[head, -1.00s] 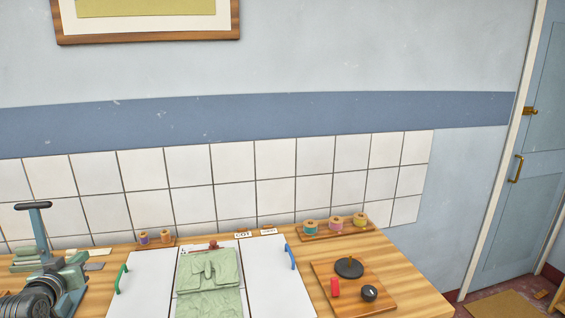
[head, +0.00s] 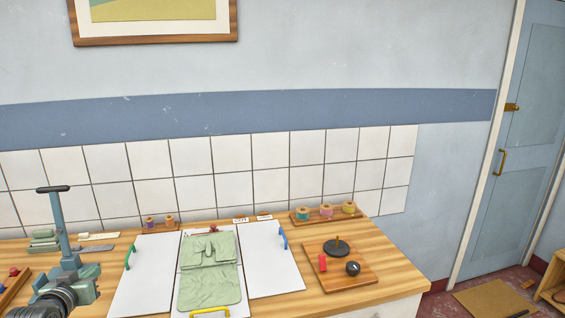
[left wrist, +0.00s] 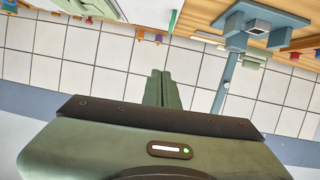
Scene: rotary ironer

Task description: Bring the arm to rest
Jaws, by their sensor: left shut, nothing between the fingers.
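My left gripper (head: 90,271) is at the lower left of the head view, in front of the bench and near the foot of a blue-grey post with a dark crossbar handle (head: 53,189). In the left wrist view its two green fingers (left wrist: 163,76) are together and empty. They point towards the tiled wall, beside the post. My right gripper is out of view. A green folded garment (head: 209,288) lies on a white folding board (head: 145,274) on the bench, apart from my gripper.
The wooden bench (head: 385,262) holds a small board with a black disc (head: 336,248), a red piece (head: 322,262) and a dark knob (head: 353,268). Thread spools (head: 326,211) stand at the back. The board has green, blue and yellow handles (head: 210,311). A door (head: 520,150) is at right.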

